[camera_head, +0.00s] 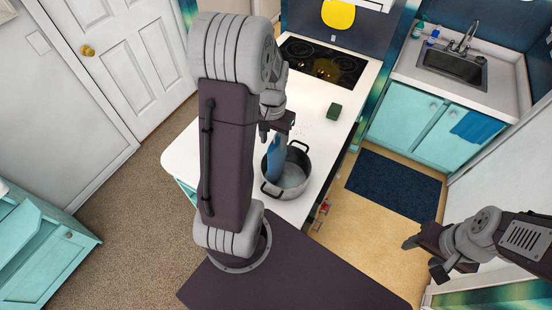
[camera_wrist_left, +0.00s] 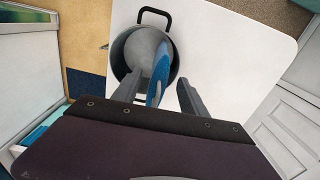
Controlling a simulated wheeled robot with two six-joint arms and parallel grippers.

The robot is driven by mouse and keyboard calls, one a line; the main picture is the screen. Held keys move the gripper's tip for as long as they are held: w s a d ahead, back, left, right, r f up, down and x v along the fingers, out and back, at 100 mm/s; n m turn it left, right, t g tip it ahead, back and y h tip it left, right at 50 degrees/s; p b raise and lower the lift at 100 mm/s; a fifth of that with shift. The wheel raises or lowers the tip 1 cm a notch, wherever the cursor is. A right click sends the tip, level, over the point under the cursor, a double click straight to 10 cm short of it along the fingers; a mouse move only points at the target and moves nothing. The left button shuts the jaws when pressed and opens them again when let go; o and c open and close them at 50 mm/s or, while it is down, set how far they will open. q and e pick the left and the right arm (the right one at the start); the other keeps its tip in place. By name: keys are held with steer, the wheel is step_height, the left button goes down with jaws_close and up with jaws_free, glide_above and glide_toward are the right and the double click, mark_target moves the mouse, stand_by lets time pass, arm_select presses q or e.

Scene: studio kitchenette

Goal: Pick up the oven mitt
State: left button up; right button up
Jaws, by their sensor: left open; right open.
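The blue oven mitt (camera_head: 274,160) stands upright, leaning inside a grey metal pot (camera_head: 297,176) on the white counter. In the left wrist view the mitt (camera_wrist_left: 160,78) shows edge-on, between the two fingers. My left gripper (camera_head: 277,130) is just above the mitt, pointing down. Its fingers (camera_wrist_left: 159,92) are open, one on each side of the mitt. I cannot tell whether either finger touches it. My right gripper (camera_head: 425,256) is open and empty at the lower right, far from the pot.
A green sponge (camera_head: 334,111) lies on the counter behind the pot. The black stovetop (camera_head: 322,62) is further back. The pot's handle (camera_wrist_left: 154,14) sticks out over the counter. A sink (camera_head: 452,69) is at the back right. A dark blue mat (camera_head: 394,185) lies on the floor.

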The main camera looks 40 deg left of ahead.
mark_target(277, 140)
arm_select(q)
steer(key=shift+w+f+p, duration=0.7)
steer(key=shift+w+f, duration=0.35)
steer(key=shift+f, duration=0.05)
step_height(277, 140, down, 3)
steer(key=shift+r+p, duration=0.15)
steer(key=shift+p, duration=0.15)
steer(key=shift+s+a+f, duration=0.1)
steer(key=shift+s+f, duration=0.15)
steer(key=shift+s, duration=0.15)
steer(key=shift+w, duration=0.35)
jaws_close()
steer(key=shift+s, duration=0.1)
arm_select(e)
steer(key=shift+w+d+r, duration=0.1)
steer(key=shift+w+r, duration=0.45)
steer(key=shift+r, duration=0.3)
